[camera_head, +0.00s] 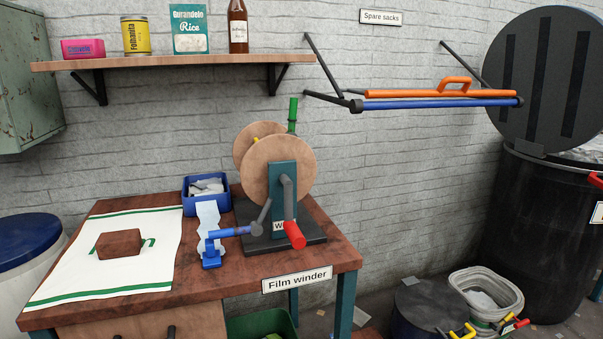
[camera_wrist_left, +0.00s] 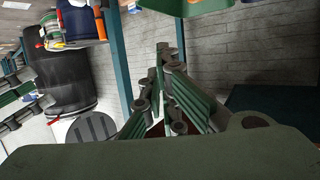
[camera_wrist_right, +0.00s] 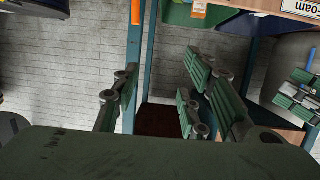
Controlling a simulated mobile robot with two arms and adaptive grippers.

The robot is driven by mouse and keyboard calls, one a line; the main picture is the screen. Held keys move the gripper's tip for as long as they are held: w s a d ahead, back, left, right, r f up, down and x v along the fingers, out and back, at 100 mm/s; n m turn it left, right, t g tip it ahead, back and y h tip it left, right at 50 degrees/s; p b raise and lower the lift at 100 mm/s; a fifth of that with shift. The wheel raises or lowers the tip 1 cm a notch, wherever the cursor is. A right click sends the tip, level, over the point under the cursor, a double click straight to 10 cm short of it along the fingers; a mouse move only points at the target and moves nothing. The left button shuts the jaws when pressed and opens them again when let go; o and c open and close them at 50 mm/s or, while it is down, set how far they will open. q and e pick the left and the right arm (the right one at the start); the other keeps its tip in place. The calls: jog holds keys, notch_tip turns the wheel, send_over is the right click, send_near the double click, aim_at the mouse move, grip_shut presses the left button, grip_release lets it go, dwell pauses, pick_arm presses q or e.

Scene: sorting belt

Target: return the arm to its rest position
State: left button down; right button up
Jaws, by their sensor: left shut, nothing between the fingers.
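Neither of my arms shows in the head view. In the left wrist view my left gripper (camera_wrist_left: 162,72) has its green padded fingers drawn together, with nothing between them. In the right wrist view my right gripper (camera_wrist_right: 160,88) has its fingers spread wide, with a clear gap and nothing held. Both wrist views show the grippers in free space beside blue-green posts, with the grey brick wall behind. Which arm the task means cannot be told from the frames.
The wooden film winder table (camera_head: 335,250) carries the winder (camera_head: 284,190), a blue bin (camera_head: 207,203) and a white cloth (camera_head: 75,240) with a brown block (camera_head: 119,243). A shelf (camera_head: 200,61) hangs above. A black drum (camera_head: 530,230) and white bucket (camera_head: 487,285) stand at right.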

pick_arm(q)
jog(key=s+a+f+g+y+p, duration=0.1)
jog(key=s+a+f+g+p, duration=0.2)
jog(key=s, duration=0.9)
jog(key=s+a+f+g+y+p, duration=0.1)
jog(key=s+a+f+g+p, duration=0.3)
jog(key=s, duration=0.8)
jog(key=s+a+f+g+y+p, duration=0.1)
jog(key=s+a+f+g+p, duration=0.2)
jog(key=s, duration=0.9)
notch_tip(320, 180, down, 3)
jog(key=g+p, duration=0.3)
jog(key=shift+s+a+f+n+y, duration=0.2)
jog(key=shift+a+n+y, duration=0.1)
jog(key=shift+a+y, duration=0.1)
pick_arm(e)
jog(key=s+d+f+g+h, duration=0.1)
jog(key=s+d+f+g, duration=0.2)
jog(key=s, duration=0.9)
jog(key=s+d+f+g+h, duration=0.1)
jog(key=s+d+f+g, duration=0.3)
jog(key=s, duration=0.8)
jog(key=s+d+f+g+h, duration=0.1)
jog(key=s+d+f+g, duration=0.2)
jog(key=s, duration=0.9)
notch_tip(320, 180, down, 3)
jog(key=g, duration=0.3)
jog(key=shift+s+d+f+m+h, duration=0.2)
jog(key=shift+d+m+h, duration=0.1)
jog(key=shift+d+h, duration=0.1)
